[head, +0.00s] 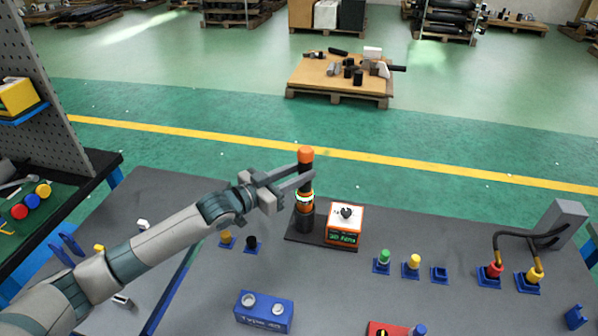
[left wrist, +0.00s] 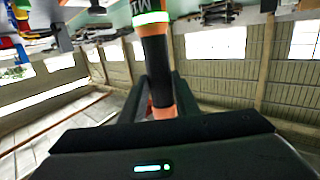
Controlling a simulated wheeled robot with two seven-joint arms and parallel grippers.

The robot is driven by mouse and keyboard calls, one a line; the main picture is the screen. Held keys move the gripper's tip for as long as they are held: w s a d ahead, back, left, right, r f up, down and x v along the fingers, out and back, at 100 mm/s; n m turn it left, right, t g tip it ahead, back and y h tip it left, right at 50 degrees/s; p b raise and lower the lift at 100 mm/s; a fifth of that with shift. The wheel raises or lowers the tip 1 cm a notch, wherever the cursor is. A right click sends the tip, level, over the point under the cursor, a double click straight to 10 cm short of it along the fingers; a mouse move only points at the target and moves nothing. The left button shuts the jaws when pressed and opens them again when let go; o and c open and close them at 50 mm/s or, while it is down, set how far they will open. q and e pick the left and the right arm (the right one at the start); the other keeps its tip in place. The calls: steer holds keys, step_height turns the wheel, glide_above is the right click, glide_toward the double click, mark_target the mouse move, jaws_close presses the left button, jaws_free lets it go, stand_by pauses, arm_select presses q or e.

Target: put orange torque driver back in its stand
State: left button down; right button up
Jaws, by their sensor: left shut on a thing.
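The orange torque driver (head: 305,156) stands upright in the head view, with an orange cap, a black body and a white-green lit ring. My left gripper (head: 306,173) is shut on its upper black part, coming from the left. The driver also shows in the left wrist view (left wrist: 157,60), running down between the fingers. Its stand is a black cup (head: 304,223) on a dark base plate (head: 318,240). The driver's lower end lines up with the cup and meets its mouth in the picture; I cannot tell how deep it sits. My right gripper is not in view.
An orange-white box with a dial and green display (head: 344,225) stands right beside the cup. Green (head: 383,257) and yellow (head: 413,262) knobs, cabled plugs (head: 494,270) and a blue block (head: 264,311) are on the grey table. A pegboard (head: 50,90) is at left.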

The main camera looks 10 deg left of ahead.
arm_select(q)
steer(key=shift+f+b, duration=0.7)
steer(key=shift+f, duration=0.35)
steer(key=c, duration=1.3)
jaws_free()
steer(key=shift+f, duration=0.3)
steer(key=shift+s, duration=0.1)
steer(key=p+v, duration=0.2)
steer(key=v, duration=0.3)
steer(key=shift+r, duration=0.15)
